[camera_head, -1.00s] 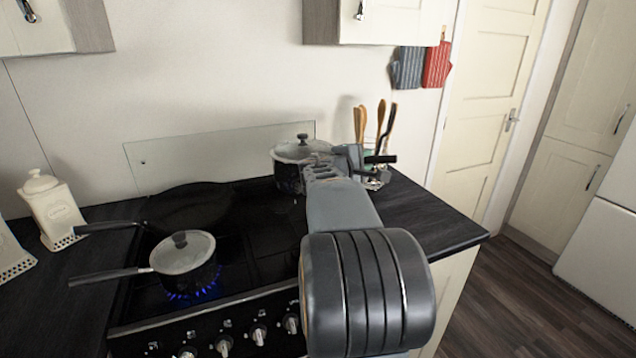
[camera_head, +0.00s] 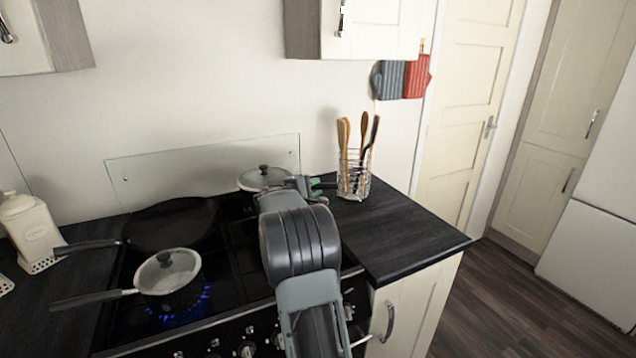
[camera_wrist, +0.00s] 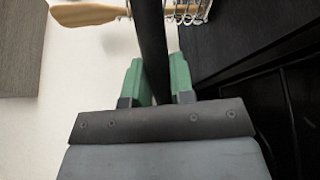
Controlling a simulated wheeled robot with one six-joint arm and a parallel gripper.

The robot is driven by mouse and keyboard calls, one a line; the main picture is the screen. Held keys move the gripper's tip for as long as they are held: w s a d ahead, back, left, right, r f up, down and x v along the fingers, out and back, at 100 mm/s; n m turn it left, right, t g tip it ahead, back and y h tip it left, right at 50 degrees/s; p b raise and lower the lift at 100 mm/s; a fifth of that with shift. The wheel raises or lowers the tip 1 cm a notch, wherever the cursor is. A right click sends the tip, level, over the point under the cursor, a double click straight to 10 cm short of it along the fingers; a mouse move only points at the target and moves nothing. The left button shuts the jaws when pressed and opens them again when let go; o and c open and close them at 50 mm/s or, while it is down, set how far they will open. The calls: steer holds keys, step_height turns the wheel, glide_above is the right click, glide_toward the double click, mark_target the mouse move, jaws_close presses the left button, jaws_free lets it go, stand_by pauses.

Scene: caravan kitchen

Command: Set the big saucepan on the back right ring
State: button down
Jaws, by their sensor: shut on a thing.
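The big saucepan (camera_head: 259,186) has a glass lid with a dark knob and is over the back right of the hob (camera_head: 228,231). My arm hides most of its body and base, so I cannot tell whether it touches the back right ring, which is also hidden. My gripper (camera_head: 314,183) is at the right of the pan, shut on its dark handle. In the wrist view the green fingers of my gripper (camera_wrist: 158,82) close on both sides of the black saucepan handle (camera_wrist: 151,35).
A smaller lidded saucepan (camera_head: 168,277) is over a lit blue flame at front left. A frying pan (camera_head: 172,226) is behind it. A wire utensil holder (camera_head: 354,182) stands close right of my gripper. The right worktop (camera_head: 400,232) is otherwise clear. A glass splashback (camera_head: 205,165) is behind.

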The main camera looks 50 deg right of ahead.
steer(key=shift+w+f, duration=0.2)
steer(key=shift+w, duration=0.15)
steer(key=shift+f, duration=1.5)
steer(key=c, duration=1)
jaws_free()
steer(key=shift+f, duration=0.2)
steer(key=a, duration=0.4)
steer(key=a+r+b, duration=0.1)
steer(key=a, duration=0.3)
steer(key=s+a, duration=0.1)
steer(key=a, duration=0.3)
steer(key=shift+r, duration=0.25)
steer(key=shift+d, duration=0.1)
